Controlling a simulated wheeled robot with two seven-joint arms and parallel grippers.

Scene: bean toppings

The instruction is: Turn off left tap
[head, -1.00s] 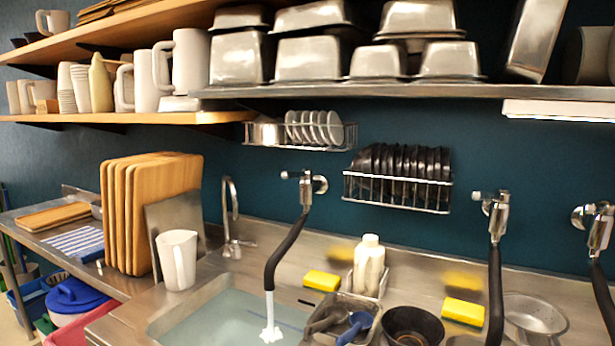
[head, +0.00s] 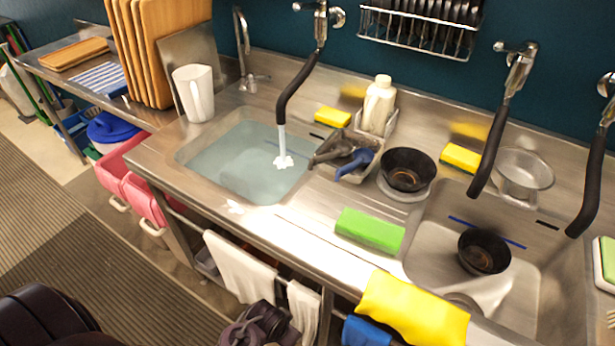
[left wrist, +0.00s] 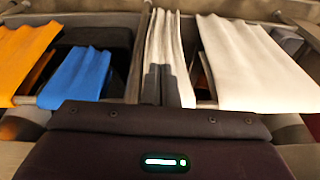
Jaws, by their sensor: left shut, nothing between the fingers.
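The left tap (head: 320,28) is on the blue wall above the left basin (head: 187,160). Its black hose curves down, and a stream of water (head: 282,142) runs from its end into the basin, which holds water. The tap's upper part is cut off by the top edge. My left gripper (head: 265,322) is low in front of the counter, by the hanging white cloths and well away from the tap. In the left wrist view my left gripper (left wrist: 167,82) is dark, shut and empty, in front of a white cloth. My right gripper is not in view.
Two more hose taps (head: 515,70) are at the right. A slim faucet (head: 244,55) and a white jug (head: 194,92) stand left of the tap. A white bottle (head: 378,105) and a black bowl (head: 408,168) stand right of the basin. Cloths (head: 240,265) hang along the front.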

